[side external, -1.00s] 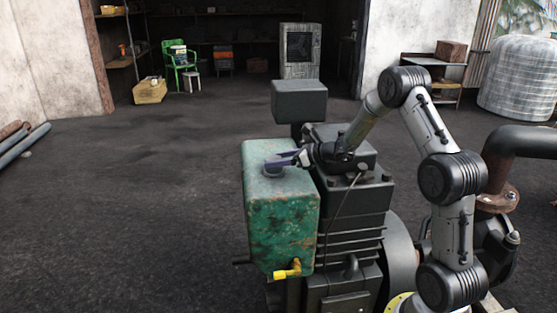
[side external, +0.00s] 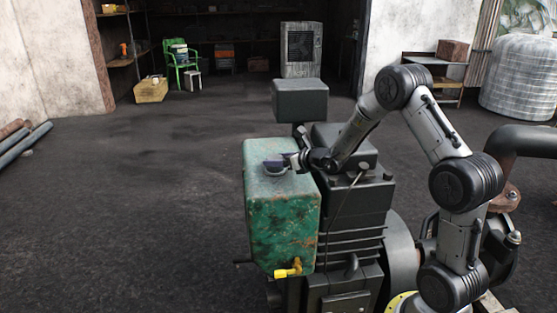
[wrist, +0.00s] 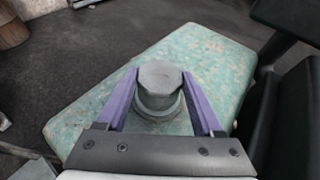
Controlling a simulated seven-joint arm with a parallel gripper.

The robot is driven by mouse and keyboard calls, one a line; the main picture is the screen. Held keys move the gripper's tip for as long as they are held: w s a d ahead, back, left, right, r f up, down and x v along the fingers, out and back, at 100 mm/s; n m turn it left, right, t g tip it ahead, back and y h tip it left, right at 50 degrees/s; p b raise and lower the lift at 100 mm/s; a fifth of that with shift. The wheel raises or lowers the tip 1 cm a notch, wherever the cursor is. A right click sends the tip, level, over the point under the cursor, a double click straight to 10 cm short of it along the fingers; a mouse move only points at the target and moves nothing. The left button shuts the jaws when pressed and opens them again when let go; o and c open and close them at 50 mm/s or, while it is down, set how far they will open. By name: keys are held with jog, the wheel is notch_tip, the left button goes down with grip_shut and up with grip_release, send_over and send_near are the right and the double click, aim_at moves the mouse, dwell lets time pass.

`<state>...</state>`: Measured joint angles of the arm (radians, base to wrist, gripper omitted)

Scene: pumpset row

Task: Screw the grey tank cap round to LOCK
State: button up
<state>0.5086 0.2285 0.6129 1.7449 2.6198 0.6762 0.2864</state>
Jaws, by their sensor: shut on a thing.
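The grey tank cap (wrist: 160,84) sits on its round neck on top of the green, rust-marked tank (wrist: 205,50). In the side view the cap (side external: 272,171) is partly hidden by my gripper. My gripper (wrist: 160,90) has its purple fingers on either side of the cap and is shut on it. In the side view my gripper (side external: 274,161) reaches in from the right at the tank's top (side external: 262,148). No LOCK mark can be made out in either view.
The dark engine block (side external: 345,205) stands right beside the tank. A black box (side external: 300,99) rises behind it. A yellow tap (side external: 288,269) sticks out low on the tank's front.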

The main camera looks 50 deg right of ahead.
jog(key=shift+a+f+m+h, duration=0.15)
jog(key=shift+f+m+h, duration=0.2)
jog(key=shift+m+h, duration=0.05)
jog(key=shift+s+f+m+g+h, duration=0.15)
jog(key=shift+m+g+h, duration=0.15)
jog(key=o, duration=1.4)
jog(key=shift+r, duration=0.25)
jog(key=shift+o, duration=0.2)
jog(key=v, duration=1.3)
jog(key=shift+s+a, duration=0.1)
jog(key=shift+s, duration=0.2)
